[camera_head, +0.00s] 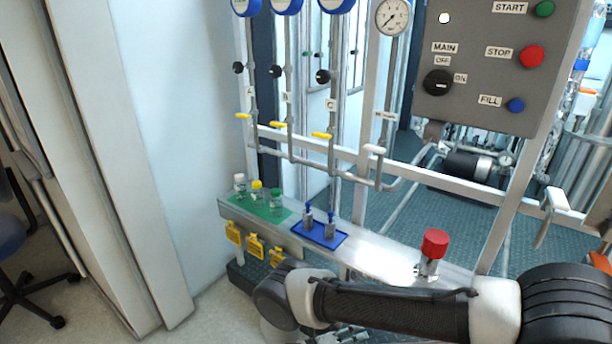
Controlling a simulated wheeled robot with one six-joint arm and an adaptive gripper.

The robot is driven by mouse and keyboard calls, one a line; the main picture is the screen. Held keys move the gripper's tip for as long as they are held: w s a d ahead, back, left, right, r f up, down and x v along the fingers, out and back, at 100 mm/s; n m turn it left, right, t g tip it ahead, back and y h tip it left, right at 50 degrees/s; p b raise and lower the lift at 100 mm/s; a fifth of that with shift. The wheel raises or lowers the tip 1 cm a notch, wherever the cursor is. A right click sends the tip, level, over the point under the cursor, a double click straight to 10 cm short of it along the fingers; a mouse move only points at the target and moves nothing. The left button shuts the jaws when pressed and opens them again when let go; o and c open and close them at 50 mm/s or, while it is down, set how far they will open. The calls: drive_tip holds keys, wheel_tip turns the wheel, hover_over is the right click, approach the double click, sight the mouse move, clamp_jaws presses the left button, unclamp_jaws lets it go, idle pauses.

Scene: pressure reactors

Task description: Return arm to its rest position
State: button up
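My arm (400,306) stretches across the bottom of the head view, from the dark joint at the lower right to the bend at the lower middle. It lies in front of the bench. Past the bend the arm drops toward the bottom edge, and I cannot make out my gripper there. Whether it holds anything does not show.
A narrow bench (385,257) carries a green mat (250,206) with capped bottles, a blue tray (331,239) with small metal parts, and a red-capped valve (434,244) close above my arm. Yellow tags hang at its front. Pipes, gauges and a control panel (478,70) stand behind.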

drive_tip(key=s+d+r+m+g+y, duration=0.15)
drive_tip(key=r+m+g+y, duration=0.35)
drive_tip(key=r+m, duration=1.05)
drive_tip(key=d+r+m+g+y, duration=0.2)
drive_tip(key=r+m+g+y, duration=0.5)
drive_tip(key=r, duration=1.6)
drive_tip(key=s+d+r+m+t+y, duration=0.2)
drive_tip(key=s+d+r+m+t, duration=0.3)
drive_tip(key=r, duration=0.8)
drive_tip(key=s+d+r+m+t+y, duration=0.2)
drive_tip(key=s+d+r+m+t, duration=0.3)
drive_tip(key=s+d+r+m, duration=0.3)
drive_tip(key=s+d+r, duration=0.1)
drive_tip(key=d+r, duration=0.2)
drive_tip(key=r, duration=0.2)
drive_tip(key=shift+s+d, duration=0.35)
drive_tip(key=shift+d, duration=0.05)
drive_tip(key=shift+r, duration=0.1)
